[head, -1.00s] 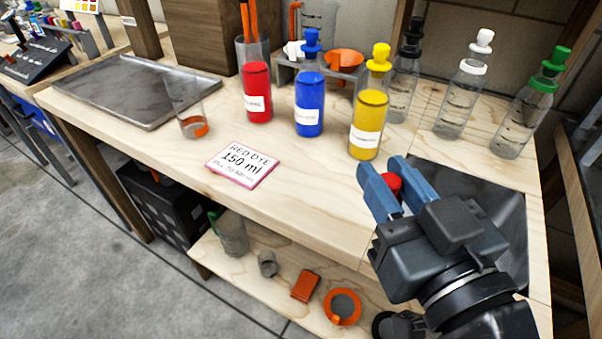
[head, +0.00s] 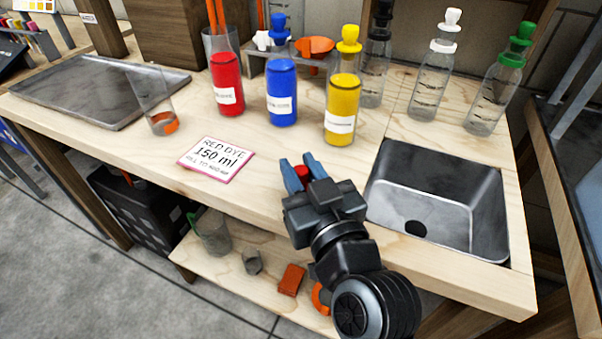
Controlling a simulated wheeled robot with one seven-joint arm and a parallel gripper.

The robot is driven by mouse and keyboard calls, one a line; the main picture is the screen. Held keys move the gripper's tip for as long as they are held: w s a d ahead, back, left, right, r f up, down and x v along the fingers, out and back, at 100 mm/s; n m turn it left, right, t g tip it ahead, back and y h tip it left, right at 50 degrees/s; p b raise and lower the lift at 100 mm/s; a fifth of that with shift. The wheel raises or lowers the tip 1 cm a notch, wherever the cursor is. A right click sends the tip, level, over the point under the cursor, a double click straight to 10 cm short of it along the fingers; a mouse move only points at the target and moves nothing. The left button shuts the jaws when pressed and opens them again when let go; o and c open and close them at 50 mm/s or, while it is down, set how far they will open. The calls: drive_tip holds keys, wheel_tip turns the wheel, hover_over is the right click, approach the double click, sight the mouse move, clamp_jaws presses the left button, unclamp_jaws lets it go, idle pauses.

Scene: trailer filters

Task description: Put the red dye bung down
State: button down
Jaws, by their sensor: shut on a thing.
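The red dye bung (head: 302,171) is a small red piece between the blue fingers of my gripper (head: 298,168). My gripper is shut on it at the front part of the wooden bench (head: 262,205), left of the sink. I cannot tell whether the bung touches the bench top. The red dye bottle (head: 227,88) stands uncapped farther back on the left, filled with red. The blue bottle (head: 281,95) and yellow bottle (head: 342,100) beside it have their bungs in.
A sink (head: 440,190) is right of my gripper. A red dye card (head: 215,158) lies to its left. A beaker (head: 158,115) with a little orange-red at its base stands near a metal tray (head: 90,85). Clear bottles (head: 430,85) stand at the back right. Bench between card and gripper is clear.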

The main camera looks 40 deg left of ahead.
drive_tip(key=shift+f, duration=0.25)
drive_tip(key=shift+f, duration=0.1)
drive_tip(key=c, duration=0.9)
unclamp_jaws()
drive_tip(key=shift+r, duration=0.3)
drive_tip(key=shift+s+d+f, duration=0.15)
drive_tip(key=shift+s+d, duration=0.05)
drive_tip(key=shift+d, duration=0.1)
drive_tip(key=b+v, duration=0.1)
drive_tip(key=v, duration=1)
drive_tip(key=shift+s+d, duration=0.1)
drive_tip(key=shift+s, duration=0.05)
drive_tip(key=shift+d, duration=0.1)
